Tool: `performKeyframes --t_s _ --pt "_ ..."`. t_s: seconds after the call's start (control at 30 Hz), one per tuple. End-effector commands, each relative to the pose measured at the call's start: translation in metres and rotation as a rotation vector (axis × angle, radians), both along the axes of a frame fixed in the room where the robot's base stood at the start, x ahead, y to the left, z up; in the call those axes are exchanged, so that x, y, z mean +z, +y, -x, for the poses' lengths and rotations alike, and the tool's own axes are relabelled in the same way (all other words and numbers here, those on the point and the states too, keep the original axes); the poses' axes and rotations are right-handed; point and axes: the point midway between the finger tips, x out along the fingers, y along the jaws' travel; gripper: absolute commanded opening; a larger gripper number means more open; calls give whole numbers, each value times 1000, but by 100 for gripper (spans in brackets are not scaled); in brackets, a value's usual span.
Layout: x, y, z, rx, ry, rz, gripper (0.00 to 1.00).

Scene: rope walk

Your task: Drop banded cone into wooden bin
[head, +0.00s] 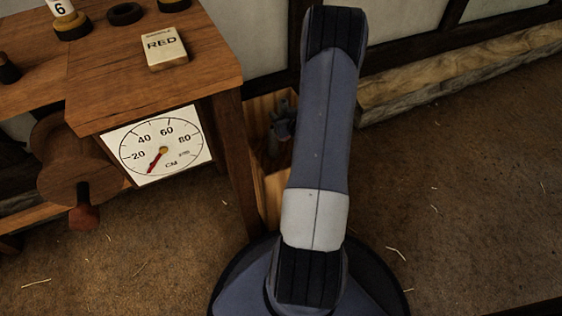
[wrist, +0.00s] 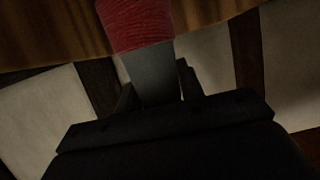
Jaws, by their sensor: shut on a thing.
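The banded cone (wrist: 150,75), grey with a red band at its far end, is between the fingers of my gripper (wrist: 157,92) in the wrist view. My gripper is shut on it; its far end runs out of the top of the picture. In the head view my gripper (head: 283,118) shows small and dark beside my arm, in line with the wooden bin (head: 272,198). The bin is light wood and stands on the floor right of the bench; my arm hides much of it. Whether the cone is over the bin's opening I cannot tell.
A wooden bench (head: 95,75) fills the left, with a dial gauge (head: 160,146) on its front. A box marked RED (head: 166,48) and a black ring (head: 125,13) lie on top. A rough timber beam (head: 455,75) runs along the wall. The floor at right is clear.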

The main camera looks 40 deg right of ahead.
Motion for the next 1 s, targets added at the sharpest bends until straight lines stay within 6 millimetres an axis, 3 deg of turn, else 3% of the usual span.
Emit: performKeyframes --t_s 0.03,0.2,0.53,0.57,0.83,1.0 --pt "-11 0 0 0 1 -1 15" --pt "-28 0 0 0 1 -1 15" --pt "-30 0 0 0 0 0 14" --pt "-30 0 0 0 0 0 38" --pt "-30 0 0 0 0 0 60" --pt "-30 0 0 0 0 0 62"
